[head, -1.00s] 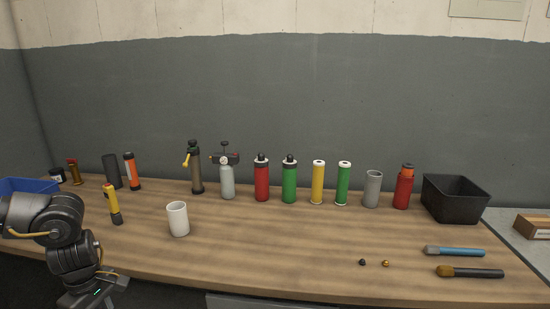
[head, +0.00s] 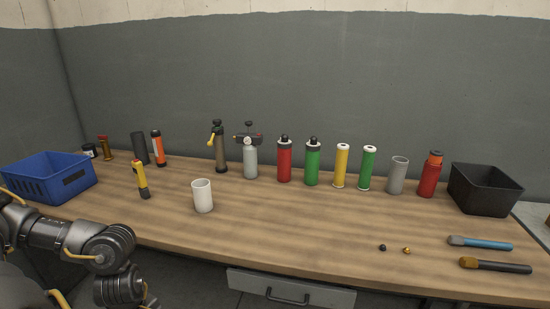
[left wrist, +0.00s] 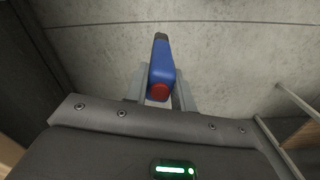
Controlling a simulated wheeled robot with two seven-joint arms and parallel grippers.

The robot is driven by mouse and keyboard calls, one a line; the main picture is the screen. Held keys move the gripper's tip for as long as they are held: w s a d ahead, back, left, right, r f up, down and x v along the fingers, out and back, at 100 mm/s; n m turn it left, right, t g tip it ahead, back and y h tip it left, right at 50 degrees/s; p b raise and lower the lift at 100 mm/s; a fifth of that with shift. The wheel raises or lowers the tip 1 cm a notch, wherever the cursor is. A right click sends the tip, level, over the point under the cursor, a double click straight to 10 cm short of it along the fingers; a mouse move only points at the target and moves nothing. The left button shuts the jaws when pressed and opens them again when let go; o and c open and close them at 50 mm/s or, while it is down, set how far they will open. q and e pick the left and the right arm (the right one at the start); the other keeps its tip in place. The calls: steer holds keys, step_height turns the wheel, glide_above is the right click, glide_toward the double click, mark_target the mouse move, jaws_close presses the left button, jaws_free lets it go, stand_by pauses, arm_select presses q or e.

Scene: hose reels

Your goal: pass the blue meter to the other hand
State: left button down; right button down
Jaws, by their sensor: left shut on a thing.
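The blue meter (left wrist: 161,68) shows in the left wrist view, a blue body with a dark end and a round red part at the near end. My left gripper (left wrist: 160,85) is shut on it, with one grey finger on each side. Behind the meter in that view is a plain grey concrete surface. In the head view my left arm comes in at the lower left, but its gripper and the meter are below the picture. My right gripper is in neither view.
Brushes (head: 495,266) lie at front right. The middle front is clear.

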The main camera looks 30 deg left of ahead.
arm_select(q)
steer(key=w+d+f+m, duration=0.1)
steer(key=w+d+m, duration=0.35)
steer(key=d, duration=0.55)
steer(key=w+d+f+m, duration=0.1)
steer(key=w+d+m, duration=0.35)
steer(key=d, duration=0.55)
steer(key=w+d+r+m, duration=0.2)
steer(key=w+r, duration=0.5)
steer(key=w+d+r+m, duration=0.2)
steer(key=w+r, duration=0.5)
steer(key=shift+d+r, duration=0.25)
steer(key=shift+d, duration=0.1)
